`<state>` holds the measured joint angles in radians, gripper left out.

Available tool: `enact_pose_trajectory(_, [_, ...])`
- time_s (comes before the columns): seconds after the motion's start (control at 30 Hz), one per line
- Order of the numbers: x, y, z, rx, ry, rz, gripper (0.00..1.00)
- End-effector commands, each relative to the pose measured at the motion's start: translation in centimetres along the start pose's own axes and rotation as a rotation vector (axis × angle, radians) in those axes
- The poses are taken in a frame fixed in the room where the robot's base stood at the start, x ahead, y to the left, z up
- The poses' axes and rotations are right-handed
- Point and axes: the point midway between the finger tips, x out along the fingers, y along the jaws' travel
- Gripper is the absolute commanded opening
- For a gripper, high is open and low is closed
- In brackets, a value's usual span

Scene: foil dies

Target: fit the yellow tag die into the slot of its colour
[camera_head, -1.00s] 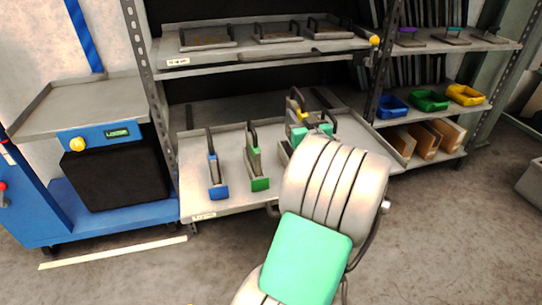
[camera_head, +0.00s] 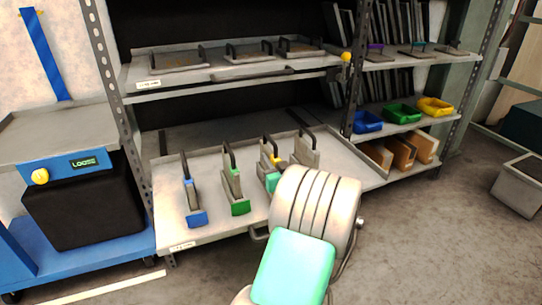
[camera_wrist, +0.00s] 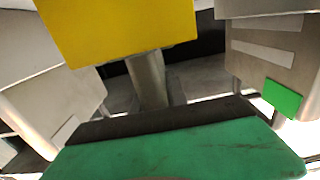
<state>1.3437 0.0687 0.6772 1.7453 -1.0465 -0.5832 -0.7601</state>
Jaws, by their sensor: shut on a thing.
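The yellow tag die (camera_head: 276,160) is in the row on the pull-out tray, mostly behind my arm; only its yellow part and a dark handle show. Its yellow tag (camera_wrist: 125,30) fills the top of the wrist view. My gripper (camera_head: 273,180) is shut on it, its fingers largely hidden by my wrist. To its left are a blue-fronted die or holder (camera_head: 195,216) and a green-fronted one (camera_head: 238,206). To its right is a grey one (camera_head: 306,150) with a dark handle. The yellow slot cannot be made out, nor whether the die is seated.
The pull-out tray (camera_head: 165,220) has free room at right. A shelf above (camera_head: 200,76) holds flat pieces with handles. Blue (camera_head: 367,121), green (camera_head: 402,113) and yellow bins (camera_head: 435,106) stand at right. A rack upright (camera_head: 119,150) and blue cart (camera_head: 110,215) are at left.

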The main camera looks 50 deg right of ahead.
Motion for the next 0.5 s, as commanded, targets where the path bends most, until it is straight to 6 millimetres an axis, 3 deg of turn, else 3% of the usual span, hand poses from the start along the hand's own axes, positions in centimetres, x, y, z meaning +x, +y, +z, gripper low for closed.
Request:
enact_pose_trajectory(0.17, [0.07,0.01,-0.27,-0.003,0.008,-0.001,0.00])
enact_pose_trajectory(0.2, [0.01,-0.04,0.21,0.001,0.000,-0.001,0.19])
enact_pose_trajectory(0.5, [0.01,-0.03,0.10,0.001,0.000,0.000,0.40])
